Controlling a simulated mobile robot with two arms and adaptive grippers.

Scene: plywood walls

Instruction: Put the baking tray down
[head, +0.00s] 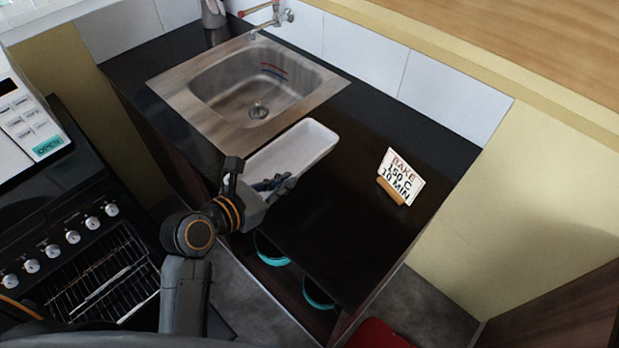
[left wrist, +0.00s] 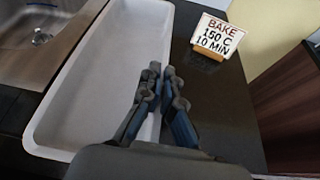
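The white rectangular baking tray (head: 311,141) is empty and sits over the dark counter just right of the sink. I cannot tell whether its underside touches the counter. My left gripper (head: 274,184) is at the tray's near edge. In the left wrist view the tray (left wrist: 105,75) fills the left half. The left gripper's fingers (left wrist: 161,78) are close together on the tray's long right rim, one inside and one outside. The gripper hides part of the tray's near end. My right gripper is not in view.
A steel sink (head: 225,95) with a tap lies left of the tray. A small sign reading "BAKE 150 C 10 MIN" (head: 401,175) stands on the counter to the right. The counter (head: 345,215) is bare between. An oven with its rack (head: 100,280) showing is at lower left.

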